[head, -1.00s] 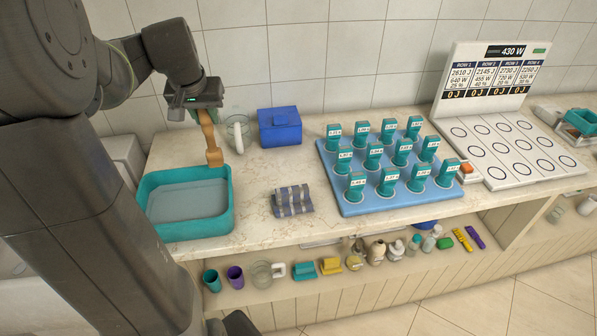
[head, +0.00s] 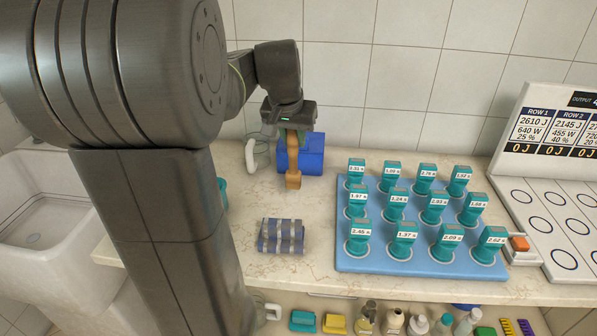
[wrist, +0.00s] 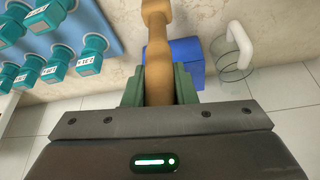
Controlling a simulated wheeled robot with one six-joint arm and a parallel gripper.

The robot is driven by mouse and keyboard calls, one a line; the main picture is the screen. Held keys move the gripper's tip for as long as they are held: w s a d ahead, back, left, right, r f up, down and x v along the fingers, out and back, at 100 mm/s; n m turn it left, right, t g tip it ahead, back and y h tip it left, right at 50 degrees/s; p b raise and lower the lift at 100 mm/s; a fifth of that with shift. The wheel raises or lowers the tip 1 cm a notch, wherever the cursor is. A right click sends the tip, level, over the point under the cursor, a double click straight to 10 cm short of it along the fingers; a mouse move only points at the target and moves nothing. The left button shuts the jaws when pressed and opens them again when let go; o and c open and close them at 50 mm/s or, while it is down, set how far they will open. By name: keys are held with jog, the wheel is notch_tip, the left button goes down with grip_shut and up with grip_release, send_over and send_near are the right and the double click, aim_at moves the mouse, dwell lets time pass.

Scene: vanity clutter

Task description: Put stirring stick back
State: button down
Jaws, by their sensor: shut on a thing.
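My gripper (head: 292,135) is shut on the wooden stirring stick (head: 293,179), which hangs upright with its lower end over the counter, in front of the blue box (head: 314,155). I cannot tell whether its tip touches the counter. In the wrist view the green fingers of my gripper (wrist: 159,84) clasp the tan stick (wrist: 157,40) from both sides. The blue box (wrist: 188,62) shows behind it there. The teal basin (head: 222,193) is mostly hidden behind my arm column; only a sliver of its rim shows.
A clear mug with a white handle (head: 251,156) stands left of the box. A striped folded cloth (head: 281,237) lies in front. A blue tray (head: 380,264) with several teal-topped pieces stands to the right, beside a white board (head: 545,225). Counter between cloth and box is clear.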

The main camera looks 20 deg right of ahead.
aim_at(294, 156)
jog(key=shift+f, duration=2.75)
jog(key=shift+f+b, duration=0.25)
jog(key=shift+b, duration=0.15)
jog(key=c, duration=1.2)
grip_release()
jog(key=shift+r, duration=0.1)
jog(key=shift+r, duration=0.2)
jog(key=p+v, duration=0.1)
jog(key=v, duration=1.1)
jog(key=shift+f, duration=0.1)
